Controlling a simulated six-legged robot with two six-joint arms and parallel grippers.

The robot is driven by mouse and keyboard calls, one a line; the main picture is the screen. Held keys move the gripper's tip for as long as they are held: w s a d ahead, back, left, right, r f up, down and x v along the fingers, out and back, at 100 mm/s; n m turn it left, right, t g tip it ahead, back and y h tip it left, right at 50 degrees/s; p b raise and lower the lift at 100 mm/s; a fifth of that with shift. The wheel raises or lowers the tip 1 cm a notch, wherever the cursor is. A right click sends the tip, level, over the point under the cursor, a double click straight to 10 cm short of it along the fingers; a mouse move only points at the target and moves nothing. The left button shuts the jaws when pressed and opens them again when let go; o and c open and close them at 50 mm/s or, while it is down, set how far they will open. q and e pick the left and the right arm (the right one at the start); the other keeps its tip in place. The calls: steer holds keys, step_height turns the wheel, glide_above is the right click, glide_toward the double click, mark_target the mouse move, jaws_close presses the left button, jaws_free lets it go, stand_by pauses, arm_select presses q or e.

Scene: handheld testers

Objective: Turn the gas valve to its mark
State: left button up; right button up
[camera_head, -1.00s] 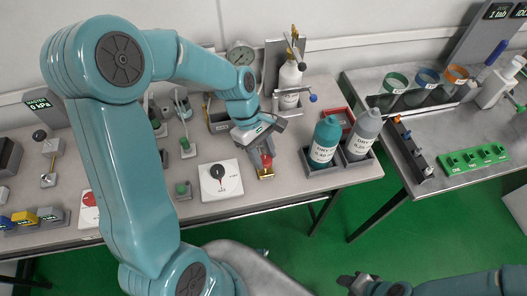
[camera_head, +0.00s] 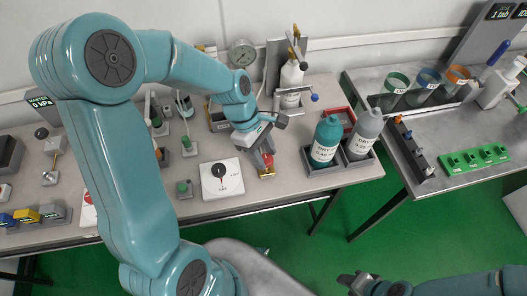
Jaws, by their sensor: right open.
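A small red part on a brass base (camera_head: 266,175) stands near the front edge of the left table; it looks like the gas valve. My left gripper (camera_head: 265,157) points down at it, with its fingertips at the red part. The fingers hide much of the red part, and I cannot tell whether they are closed on it. A white plate with a black pointer knob (camera_head: 221,180) lies just left of it. My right gripper (camera_head: 352,282) is open and empty, low in front of the tables, over the green floor.
Teal (camera_head: 325,141) and grey (camera_head: 363,136) bottles stand in a dark tray right of the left gripper. A white cylinder (camera_head: 291,75) and a round gauge (camera_head: 242,53) are behind it. The right table (camera_head: 440,130) holds coloured-rim cups and a green block.

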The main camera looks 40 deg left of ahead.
arm_select(q)
steer(key=shift+o, duration=1.1)
steer(key=p+v, duration=0.2)
steer(key=v, duration=1.4)
steer(key=shift+s+a+r, duration=0.1)
